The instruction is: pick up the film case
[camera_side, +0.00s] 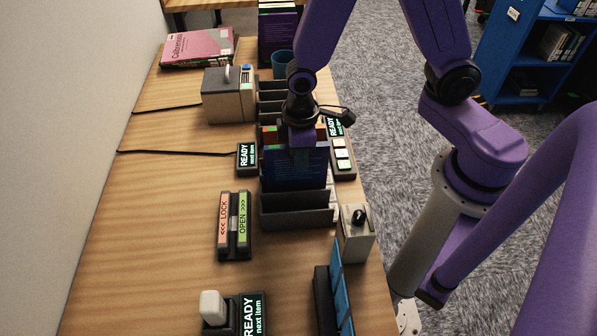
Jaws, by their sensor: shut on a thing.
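A dark blue case (285,172), which looks like the film case, stands upright among the grey dividers of the sorter rack (297,215). My gripper (300,152) points down at its top edge and is shut on it. Small print and a coloured strip show on its face. I cannot tell whether its lower edge rests in the slot or hangs just above it. An orange-red item (320,131) stands close behind it, partly hidden by my gripper.
A lock/open slider (234,226) and a lit READY sign (247,158) lie left of the rack. A box with a black knob (357,228) and lit buttons (342,157) are on its right. Pink books (198,48) and a grey box (228,98) stand farther back. The left tabletop is mostly clear.

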